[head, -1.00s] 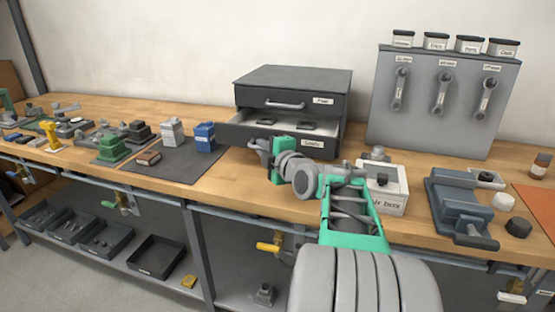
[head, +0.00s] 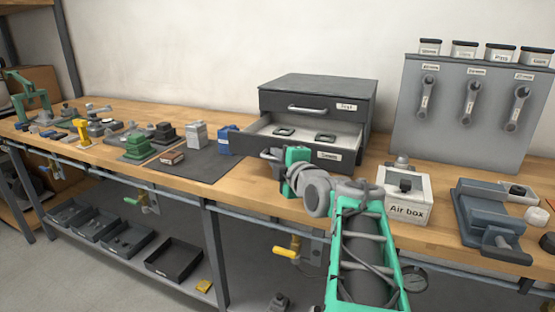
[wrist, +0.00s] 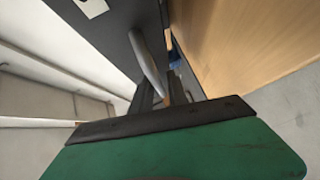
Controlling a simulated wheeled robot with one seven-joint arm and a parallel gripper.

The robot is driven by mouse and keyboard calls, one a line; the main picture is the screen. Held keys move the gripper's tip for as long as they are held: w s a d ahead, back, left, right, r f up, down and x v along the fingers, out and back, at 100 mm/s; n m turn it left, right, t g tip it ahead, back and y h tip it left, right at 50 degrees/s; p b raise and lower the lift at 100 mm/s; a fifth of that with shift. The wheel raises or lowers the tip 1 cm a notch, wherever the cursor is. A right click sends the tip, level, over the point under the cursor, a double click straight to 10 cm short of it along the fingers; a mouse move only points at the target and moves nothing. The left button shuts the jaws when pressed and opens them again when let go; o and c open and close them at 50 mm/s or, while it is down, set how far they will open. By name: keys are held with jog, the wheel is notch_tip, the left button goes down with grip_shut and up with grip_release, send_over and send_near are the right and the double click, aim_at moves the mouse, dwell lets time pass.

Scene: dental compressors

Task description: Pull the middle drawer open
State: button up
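The dark grey drawer cabinet (head: 318,93) stands on the bench. Its top drawer (head: 310,107) is closed. The drawer below it (head: 318,152) is pulled out, with a light interior holding two dark flat parts (head: 285,132). Its front carries a white label and a grey handle (head: 268,154), which also shows in the wrist view (wrist: 148,60). My gripper (head: 274,158) is at the left part of this drawer front. In the wrist view its dark fingers (wrist: 165,92) are around the handle's end. My gripper hides part of the drawer front, and any lower drawer cannot be made out.
A white air box (head: 406,204) stands right of my gripper, near the bench edge. A grey vise-like block (head: 487,215) lies farther right. A dark mat (head: 205,168) with a blue box (head: 228,140) lies left of the cabinet. A grey tool panel (head: 450,140) stands behind.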

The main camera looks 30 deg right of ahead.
jog(key=v, duration=0.7)
jog(key=shift+s+a, duration=0.15)
jog(key=shift+s, duration=0.2)
jog(key=shift+a+r, duration=0.1)
jog(key=a+f+m+g+y+p, duration=0.3)
jog(key=a+m+g+p, duration=0.3)
jog(key=a+p, duration=0.8)
jog(key=s+a+r+m+g+p, duration=0.2)
jog(key=s+a+m+g+p, duration=0.4)
jog(key=s+a+p, duration=0.3)
jog(key=shift+s+m+g+p, duration=0.4)
jog(key=shift+s+m+p, duration=0.35)
jog(key=shift+s+m, duration=0.25)
